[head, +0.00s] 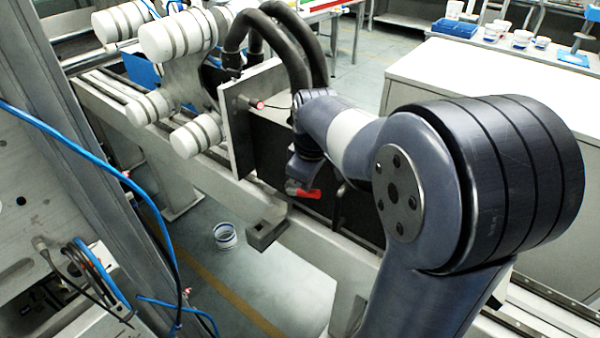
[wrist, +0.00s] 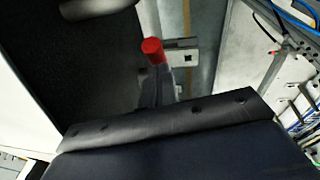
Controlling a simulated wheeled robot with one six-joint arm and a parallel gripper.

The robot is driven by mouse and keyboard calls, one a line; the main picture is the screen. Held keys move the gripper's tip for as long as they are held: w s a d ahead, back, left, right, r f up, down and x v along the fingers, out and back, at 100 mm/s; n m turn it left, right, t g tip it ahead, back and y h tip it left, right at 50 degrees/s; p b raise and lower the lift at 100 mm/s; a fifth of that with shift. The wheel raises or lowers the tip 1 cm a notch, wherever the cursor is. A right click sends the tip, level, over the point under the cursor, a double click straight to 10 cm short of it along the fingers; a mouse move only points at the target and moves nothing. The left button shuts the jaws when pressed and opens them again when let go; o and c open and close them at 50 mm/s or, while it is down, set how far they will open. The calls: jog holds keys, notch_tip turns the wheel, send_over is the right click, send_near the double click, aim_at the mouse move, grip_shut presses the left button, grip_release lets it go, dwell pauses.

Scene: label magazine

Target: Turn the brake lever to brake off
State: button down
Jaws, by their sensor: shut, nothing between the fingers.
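The brake lever shows as a red handle (head: 304,191) beside the dark box on the machine, just below the end of my arm. In the wrist view a red cylindrical grip (wrist: 153,50) stands near the middle, with a grey part below it. My gripper (head: 304,174) is at the end of the arm, pointing down close above the red handle. It is shut and empty. I cannot tell whether it touches the lever. Its fingertips are not clear in either view, and a dark body covers the lower part of the wrist view.
A small red-tipped pin (head: 258,104) sticks out of the grey plate. Thick black hoses (head: 287,45) arch over the box, with white rollers (head: 178,37) to the left. A metal bracket (head: 268,234) juts out below. A white cabinet (head: 470,85) stands behind my arm.

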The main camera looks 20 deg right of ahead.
jog(key=p+v, duration=0.2)
jog(key=v, duration=1.1)
jog(key=shift+w+a+p, duration=0.2)
jog(key=shift+a+p, duration=0.2)
jog(key=shift+a, duration=0.05)
jog(key=shift+s+d+b+x, duration=0.15)
jog(key=shift+b+x, duration=0.35)
jog(key=shift+x, duration=1.7)
jog(key=shift+d+b+x, duration=0.15)
jog(key=shift+b+x, duration=0.4)
jog(key=shift+x, duration=1.6)
jog(key=shift+s+d+b+x, duration=0.15)
jog(key=shift+b+x, duration=0.35)
jog(key=shift+x, duration=1.7)
jog(key=shift+w, duration=0.1)
jog(key=shift+r, duration=0.1)
